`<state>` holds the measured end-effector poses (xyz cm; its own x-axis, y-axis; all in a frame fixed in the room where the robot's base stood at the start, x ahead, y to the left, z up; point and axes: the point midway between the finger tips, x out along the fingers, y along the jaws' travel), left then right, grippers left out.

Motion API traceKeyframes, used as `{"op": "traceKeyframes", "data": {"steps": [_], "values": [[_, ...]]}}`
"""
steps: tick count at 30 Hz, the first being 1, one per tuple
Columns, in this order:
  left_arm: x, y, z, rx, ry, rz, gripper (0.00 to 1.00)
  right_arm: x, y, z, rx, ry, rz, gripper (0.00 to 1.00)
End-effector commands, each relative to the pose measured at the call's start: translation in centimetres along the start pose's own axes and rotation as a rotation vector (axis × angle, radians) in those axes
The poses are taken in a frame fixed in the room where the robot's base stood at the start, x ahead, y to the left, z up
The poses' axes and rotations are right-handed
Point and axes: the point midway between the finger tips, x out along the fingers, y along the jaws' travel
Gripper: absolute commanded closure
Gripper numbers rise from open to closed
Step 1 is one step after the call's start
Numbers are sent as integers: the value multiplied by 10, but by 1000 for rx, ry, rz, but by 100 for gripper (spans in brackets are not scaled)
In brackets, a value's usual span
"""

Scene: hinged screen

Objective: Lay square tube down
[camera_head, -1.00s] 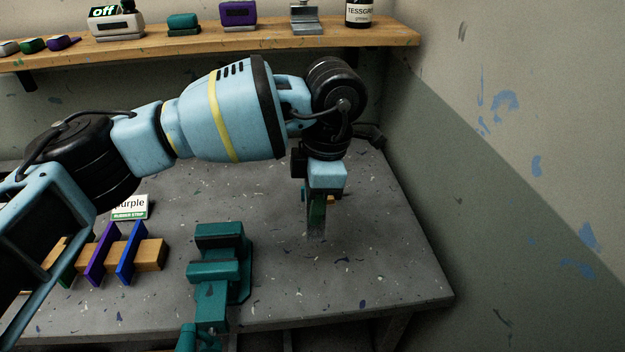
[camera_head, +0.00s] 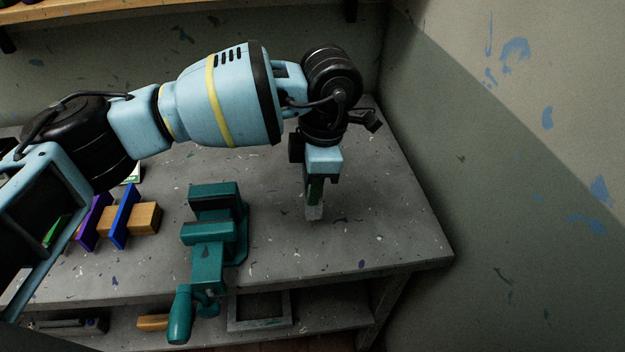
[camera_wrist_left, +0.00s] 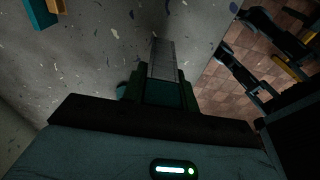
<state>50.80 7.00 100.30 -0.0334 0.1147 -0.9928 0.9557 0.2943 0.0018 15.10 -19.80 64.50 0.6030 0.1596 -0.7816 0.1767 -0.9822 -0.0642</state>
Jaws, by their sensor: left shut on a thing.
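My left gripper (camera_head: 314,190) is shut on the grey square tube (camera_head: 314,212) over the right part of the grey workbench (camera_head: 390,225). The tube's lower end sticks out below the fingers, roughly upright, close to the bench top. I cannot tell whether it touches. Its upper part is hidden by the fingers. In the left wrist view the tube (camera_wrist_left: 161,58) points away from the green-grey fingers (camera_wrist_left: 165,92). My right gripper is not in view.
A teal vise (camera_head: 215,225) is fixed at the bench's front edge, left of the tube. A wooden holder (camera_head: 146,218) with blue, purple and green strips lies further left. The bench is clear right of the tube. A tray (camera_head: 260,310) sits on the lower shelf.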

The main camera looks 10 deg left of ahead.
Motion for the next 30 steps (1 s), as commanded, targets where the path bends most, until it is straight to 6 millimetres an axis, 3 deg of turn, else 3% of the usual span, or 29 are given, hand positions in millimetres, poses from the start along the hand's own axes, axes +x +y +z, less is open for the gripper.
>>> {"op": "traceKeyframes", "data": {"steps": [11, 30], "values": [[10, 0, 1, 0, 0, -1, 95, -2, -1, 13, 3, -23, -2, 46], [26, 0, 3, 0, 1, -1, 95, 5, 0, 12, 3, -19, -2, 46]]}}
